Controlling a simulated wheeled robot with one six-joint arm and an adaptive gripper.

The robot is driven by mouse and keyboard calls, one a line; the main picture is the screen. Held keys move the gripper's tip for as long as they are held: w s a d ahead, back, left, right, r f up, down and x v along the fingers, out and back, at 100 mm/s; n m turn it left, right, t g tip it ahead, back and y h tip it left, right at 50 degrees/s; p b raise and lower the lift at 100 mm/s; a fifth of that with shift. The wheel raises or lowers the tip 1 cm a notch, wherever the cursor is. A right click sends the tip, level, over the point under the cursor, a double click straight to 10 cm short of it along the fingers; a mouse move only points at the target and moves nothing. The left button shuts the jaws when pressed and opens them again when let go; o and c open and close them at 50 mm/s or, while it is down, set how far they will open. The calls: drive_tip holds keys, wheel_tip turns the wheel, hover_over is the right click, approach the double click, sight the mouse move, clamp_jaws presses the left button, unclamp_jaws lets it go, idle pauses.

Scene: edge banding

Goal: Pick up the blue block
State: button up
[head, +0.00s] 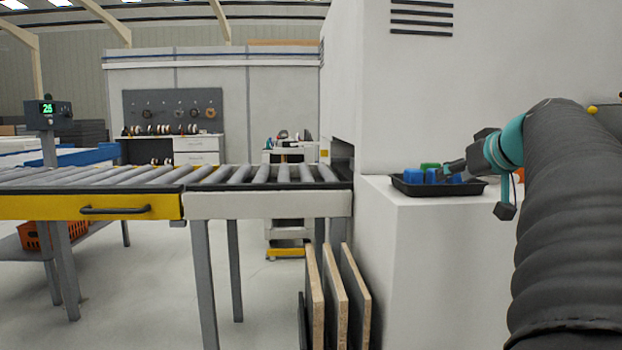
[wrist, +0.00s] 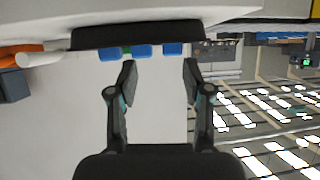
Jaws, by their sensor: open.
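Several blue blocks sit in a black tray (head: 472,188) on a white machine ledge: a left one (head: 412,176), a middle one (head: 434,176) and a right one (head: 454,178). In the wrist view, which is upside down, three blue blocks show: one (wrist: 110,54), another (wrist: 142,51) and a third (wrist: 173,48). My gripper (wrist: 160,66) is open and empty, its fingers pointing at the tray. The blocks lie beyond its fingertips, apart from them.
A green block (head: 430,166) sits behind the blue ones. The tray's rim surrounds the blocks. The white machine body (head: 500,70) rises behind the ledge (head: 440,215). A roller conveyor (head: 240,176) and upright boards (head: 335,300) stand to the left.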

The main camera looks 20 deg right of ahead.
drive_tip(key=w+d, duration=0.1)
drive_tip(key=w, duration=0.1)
drive_tip(key=w+d+f, duration=0.1)
drive_tip(key=w, duration=0.1)
drive_tip(key=w+d+p, duration=0.1)
drive_tip(key=w+d, duration=0.1)
drive_tip(key=w, duration=0.1)
drive_tip(key=shift+w+f, duration=0.1)
drive_tip(key=shift+f, duration=0.15)
drive_tip(key=shift+t, duration=0.3)
drive_tip(key=shift+d+p+x, duration=0.2)
drive_tip(key=shift+p+x, duration=0.35)
drive_tip(key=shift+x, duration=2.2)
drive_tip(key=c, duration=0.9)
